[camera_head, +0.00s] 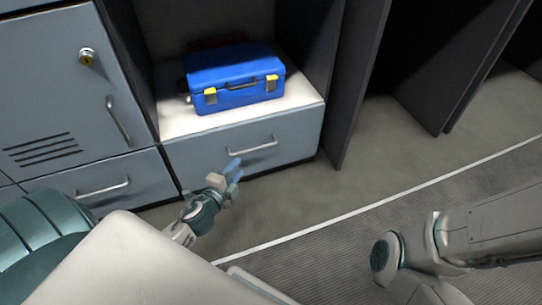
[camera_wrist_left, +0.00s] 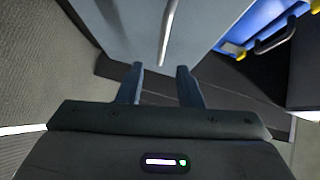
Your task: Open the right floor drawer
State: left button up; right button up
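The right floor drawer (camera_head: 225,157) is a grey-blue front with a silver bar handle (camera_head: 252,147), below the shelf with the blue case. It looks shut. My left gripper (camera_head: 233,170) is just in front of the drawer, a little below and left of the handle. In the left wrist view the two fingers (camera_wrist_left: 159,85) are apart with nothing between them. The handle (camera_wrist_left: 168,32) shows beyond the fingertips, apart from them, on the drawer front (camera_wrist_left: 125,25). My right arm shows at the lower right, but its gripper is not visible.
A blue case (camera_head: 235,80) stands on the white shelf above the drawer. A neighbouring floor drawer (camera_head: 85,180) with its own handle is on the left, under a locker door (camera_head: 60,90). A dark upright panel (camera_head: 355,80) bounds the right side. Floor in front is clear.

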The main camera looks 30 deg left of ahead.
aim_at(254, 149)
pick_arm(q)
jog(key=w, duration=0.3)
jog(key=w+f, duration=0.1)
jog(key=w, duration=0.7)
jog(key=shift+w+a+f+p, duration=0.1)
jog(key=shift+a+f+p, duration=0.05)
jog(key=shift+p, duration=0.25)
grip_shut()
